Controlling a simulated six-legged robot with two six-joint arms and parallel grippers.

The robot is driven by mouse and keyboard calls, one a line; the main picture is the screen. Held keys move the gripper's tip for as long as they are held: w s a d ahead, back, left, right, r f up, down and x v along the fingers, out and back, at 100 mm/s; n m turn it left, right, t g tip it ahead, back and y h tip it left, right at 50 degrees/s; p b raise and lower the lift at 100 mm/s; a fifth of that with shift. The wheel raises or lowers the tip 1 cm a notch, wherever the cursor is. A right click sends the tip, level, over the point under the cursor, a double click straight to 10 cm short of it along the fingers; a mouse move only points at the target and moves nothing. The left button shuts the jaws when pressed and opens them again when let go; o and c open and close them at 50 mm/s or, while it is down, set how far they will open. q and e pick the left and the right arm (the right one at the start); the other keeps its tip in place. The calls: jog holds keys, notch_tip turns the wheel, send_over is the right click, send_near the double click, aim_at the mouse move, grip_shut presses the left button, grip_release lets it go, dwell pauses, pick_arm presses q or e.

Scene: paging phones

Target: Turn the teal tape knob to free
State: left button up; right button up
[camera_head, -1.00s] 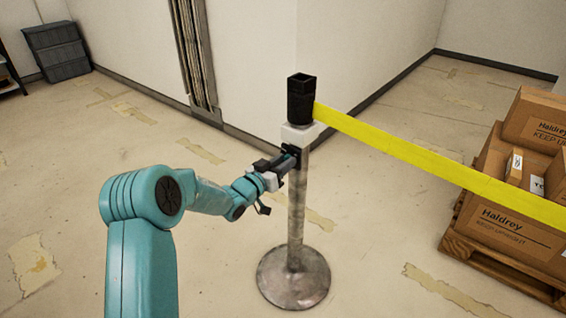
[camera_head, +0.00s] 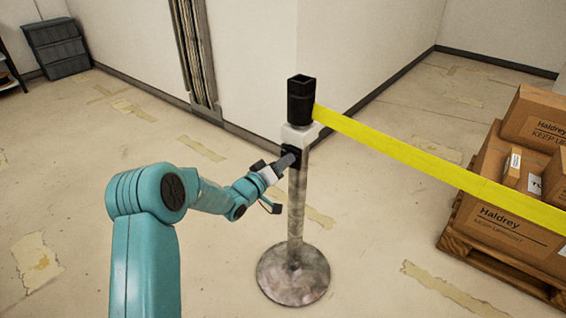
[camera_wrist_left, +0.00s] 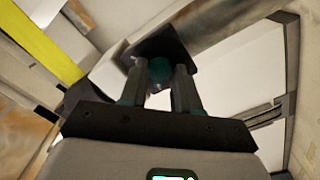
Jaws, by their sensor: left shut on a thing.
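The teal tape knob (camera_wrist_left: 160,70) shows in the left wrist view, between the two fingers of my left gripper (camera_wrist_left: 162,78), in front of a dark square plate (camera_wrist_left: 150,45). My left gripper (camera_head: 288,160) is shut on the knob. In the head view it reaches the post (camera_head: 297,215) from the left, just below the white collar (camera_head: 300,137), and hides the knob there. The knob's markings cannot be read. The post stands upright with a black head (camera_head: 301,102) and a yellow tape (camera_head: 420,165) running off to the right. My right gripper is not in view.
The post's round metal base (camera_head: 293,278) stands on the floor. Cardboard boxes (camera_head: 510,222) sit on a wooden pallet (camera_head: 490,262) at the right, below the tape. Grey crates (camera_head: 57,50) stand at the far left. The floor left of the post is mostly clear.

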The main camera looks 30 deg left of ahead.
pick_arm(q)
jog(key=shift+f, duration=0.1)
dwell(0.3)
jog(key=o, duration=0.7)
jog(key=s+a+p, duration=0.1)
jog(key=s+p, duration=0.1)
jog(key=s, duration=1.4)
jog(key=shift+s, duration=0.2)
jog(key=shift+a, duration=0.1)
